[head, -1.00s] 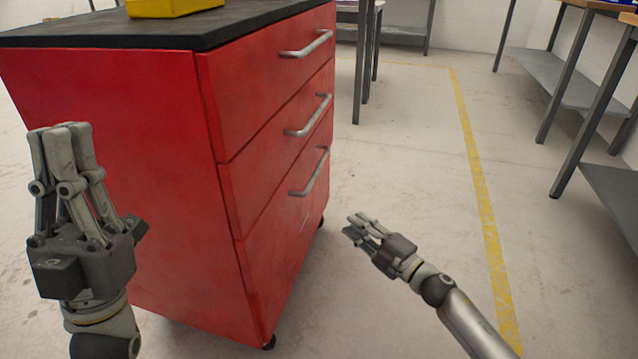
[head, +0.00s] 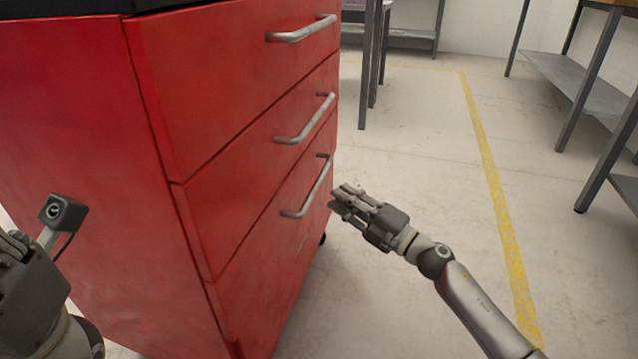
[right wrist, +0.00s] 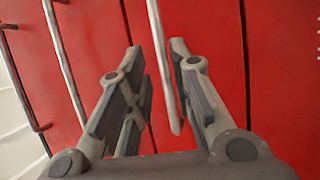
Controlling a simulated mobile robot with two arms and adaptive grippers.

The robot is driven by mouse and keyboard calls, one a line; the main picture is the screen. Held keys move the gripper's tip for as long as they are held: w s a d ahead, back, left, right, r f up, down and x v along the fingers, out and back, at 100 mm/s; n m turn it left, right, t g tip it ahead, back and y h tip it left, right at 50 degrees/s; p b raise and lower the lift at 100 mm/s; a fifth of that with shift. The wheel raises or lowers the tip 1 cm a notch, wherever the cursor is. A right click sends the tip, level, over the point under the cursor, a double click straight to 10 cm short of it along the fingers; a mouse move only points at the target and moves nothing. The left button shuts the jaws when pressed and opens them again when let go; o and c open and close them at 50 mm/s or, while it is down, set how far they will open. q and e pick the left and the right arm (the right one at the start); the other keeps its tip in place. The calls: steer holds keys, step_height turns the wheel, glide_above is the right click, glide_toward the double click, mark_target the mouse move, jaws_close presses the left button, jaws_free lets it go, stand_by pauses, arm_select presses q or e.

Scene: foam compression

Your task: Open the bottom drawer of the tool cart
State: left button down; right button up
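The red tool cart (head: 80,170) stands at the left in the head view, its three drawers shut. The bottom drawer (head: 262,275) has a grey bar handle (head: 311,190). My right gripper (head: 338,200) is just right of this handle in the head view. In the right wrist view the gripper (right wrist: 158,95) is open, and the handle bar (right wrist: 160,55) shows between its two fingers, not gripped. Whether a finger touches it I cannot tell. My left gripper (head: 14,250) is at the left edge beside the cart, its fingers largely cut off.
The upper drawer handles (head: 303,30) and (head: 305,120) stick out above the bottom one. The floor (head: 430,170) right of the cart is clear, with a yellow line (head: 490,180). Workbenches with grey legs (head: 605,150) stand at the right and back.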

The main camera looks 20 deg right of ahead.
mark_target(319, 180)
steer(key=b+x, duration=0.1)
steer(key=x, duration=0.6)
steer(key=shift+w+a+b, duration=0.15)
steer(key=shift+w+b, duration=0.15)
steer(key=shift+b, duration=0.1)
steer(key=shift+c, duration=0.5)
jaws_close()
